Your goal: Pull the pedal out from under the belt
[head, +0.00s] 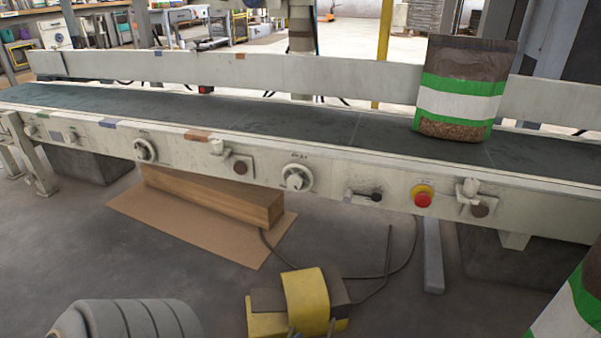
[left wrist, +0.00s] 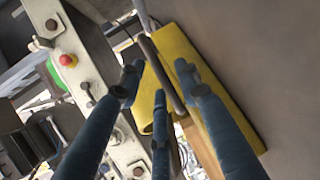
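The foot pedal has a yellow hood (head: 305,300) on a dark base and stands on the floor in front of the conveyor belt (head: 240,115). A dark cable (head: 375,280) runs from it back toward the belt. In the left wrist view the yellow pedal (left wrist: 195,75) lies just beyond my left gripper (left wrist: 159,80). Its blue fingers are spread apart around and over part of the pedal; contact cannot be told. Only small grey tips show at the pedal's near edge in the head view. My right gripper is not in view.
A wooden block (head: 215,195) sits on a cardboard sheet (head: 135,215) under the belt. A filled bag (head: 460,90) stands on the belt and another (head: 575,310) is at lower right. The belt's front rail carries knobs and a red button (head: 423,198).

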